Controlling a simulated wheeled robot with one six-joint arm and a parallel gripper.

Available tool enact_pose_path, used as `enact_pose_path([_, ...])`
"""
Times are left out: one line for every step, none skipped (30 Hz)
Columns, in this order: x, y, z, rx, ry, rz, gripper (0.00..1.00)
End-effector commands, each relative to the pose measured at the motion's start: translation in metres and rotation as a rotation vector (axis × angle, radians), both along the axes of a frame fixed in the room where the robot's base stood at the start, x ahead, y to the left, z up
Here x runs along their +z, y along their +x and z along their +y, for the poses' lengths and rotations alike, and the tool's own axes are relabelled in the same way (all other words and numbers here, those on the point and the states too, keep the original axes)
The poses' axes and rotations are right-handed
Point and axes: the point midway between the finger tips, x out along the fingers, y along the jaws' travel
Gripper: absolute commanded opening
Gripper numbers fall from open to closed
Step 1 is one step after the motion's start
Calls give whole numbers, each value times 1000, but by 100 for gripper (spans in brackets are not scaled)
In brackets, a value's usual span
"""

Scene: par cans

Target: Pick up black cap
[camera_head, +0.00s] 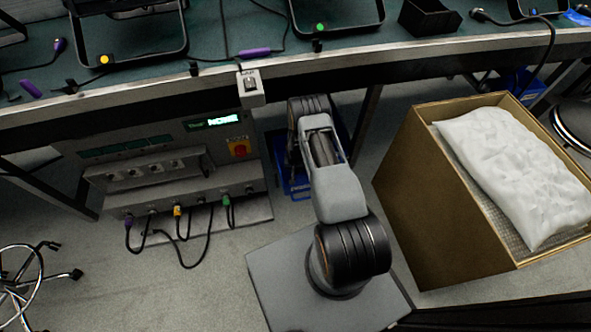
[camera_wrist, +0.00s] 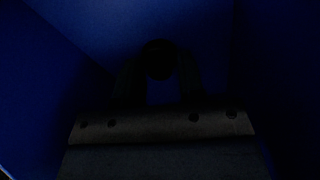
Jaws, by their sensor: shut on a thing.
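The wrist view is very dark. My gripper (camera_wrist: 158,72) is at its centre, with one finger on each side of a small round black thing, which looks like the black cap (camera_wrist: 158,55). The fingers are shut on it. Blue walls surround the gripper, so it is inside or just over a blue bin (camera_head: 284,184). In the head view the bin stands on the floor under the bench, partly behind my arm. The gripper and the cap are hidden there.
The bench edge (camera_head: 420,62) runs above my arm. A grey control panel unit (camera_head: 150,165) with cables is at the left. A large cardboard box (camera_head: 420,195) holding a white bag (camera_head: 515,170) stands close at the right. Lamps and cables lie on the bench top.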

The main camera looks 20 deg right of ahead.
Motion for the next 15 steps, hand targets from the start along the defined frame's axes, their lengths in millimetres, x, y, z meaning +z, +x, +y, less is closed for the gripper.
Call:
enact_pose_path([1, 0, 0, 0, 0, 0, 12])
enact_pose_path([1, 0, 0, 0, 0, 0, 12])
enact_pose_path([2, 0, 0, 0, 0, -1, 12])
enact_pose_path([4, 0, 0, 0, 0, -1, 12])
enact_pose_path([6, 1, 0, 0, 0, -1, 12])
enact_pose_path([9, 1, 0, 0, 0, -1, 12])
enact_pose_path([11, 1, 0, 0, 0, -1, 12])
enact_pose_path([14, 0, 0, 0, 0, -1, 12])
enact_pose_path([19, 1, 0, 0, 0, -1, 12])
enact_pose_path([24, 1, 0, 0, -1, -2, 12])
enact_pose_path([29, 1, 0, 0, -1, -2, 12])
enact_pose_path([36, 1, 0, 0, -1, -2, 12])
enact_pose_path([42, -4, 0, 0, -1, 1, 12])
enact_pose_path([48, -9, 0, -1, 0, 1, 12])
enact_pose_path([57, -16, 1, 0, 0, 2, 12])
